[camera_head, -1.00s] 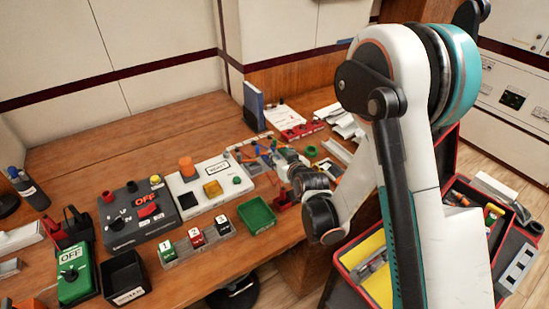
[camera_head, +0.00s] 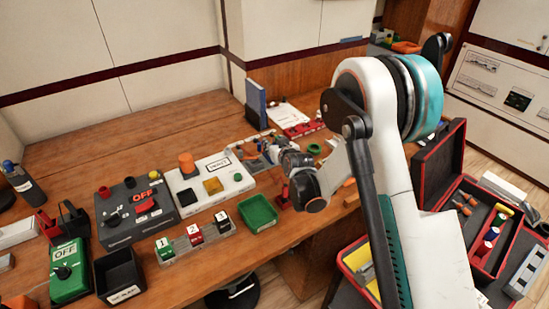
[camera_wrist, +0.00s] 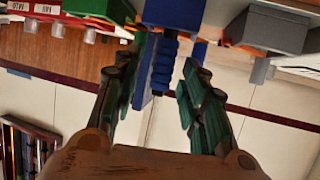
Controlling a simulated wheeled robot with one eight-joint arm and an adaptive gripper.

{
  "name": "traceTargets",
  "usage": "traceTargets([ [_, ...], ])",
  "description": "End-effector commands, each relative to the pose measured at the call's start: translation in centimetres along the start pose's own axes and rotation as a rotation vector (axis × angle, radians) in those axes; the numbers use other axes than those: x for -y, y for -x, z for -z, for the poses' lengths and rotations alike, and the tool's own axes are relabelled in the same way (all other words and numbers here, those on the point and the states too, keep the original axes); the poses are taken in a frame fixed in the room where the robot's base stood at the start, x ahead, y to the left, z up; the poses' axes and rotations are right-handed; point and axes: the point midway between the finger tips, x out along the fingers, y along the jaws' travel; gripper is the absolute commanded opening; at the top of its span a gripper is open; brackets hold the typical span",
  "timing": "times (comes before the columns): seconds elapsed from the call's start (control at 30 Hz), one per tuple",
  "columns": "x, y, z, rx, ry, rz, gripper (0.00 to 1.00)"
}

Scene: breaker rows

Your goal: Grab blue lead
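The blue lead (camera_wrist: 163,65) shows in the wrist view as a ribbed blue stem below a blue block. My gripper (camera_wrist: 160,72) is open, with one green-padded finger on each side of the stem. There are gaps between the pads and the stem. In the head view my gripper (camera_head: 267,149) is low over the back right of the wooden table, among small coloured parts. My own wrist largely hides the blue lead there.
In the wrist view a green part (camera_wrist: 97,9) and a grey plug (camera_wrist: 267,30) flank the blue lead. In the head view a blue folder (camera_head: 256,104) stands behind, and a green tray (camera_head: 258,212) and a white panel (camera_head: 207,190) lie to the left.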

Motion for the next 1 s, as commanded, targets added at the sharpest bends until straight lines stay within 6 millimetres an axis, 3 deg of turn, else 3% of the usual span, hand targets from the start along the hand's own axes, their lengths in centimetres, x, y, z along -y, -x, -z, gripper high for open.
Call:
traceTargets([
  [0.17,0.0,0.0,0.1,0.0,0.0,0.0,0.4],
  [0.37,0.0,0.0,0.1,0.0,0.0,0.0,0.0],
  [0.77,0.0,0.1,0.2,0.0,0.0,0.0,0.0],
  [1.0,0.0,0.9,2.1,0.0,0.0,0.0,0.0],
])
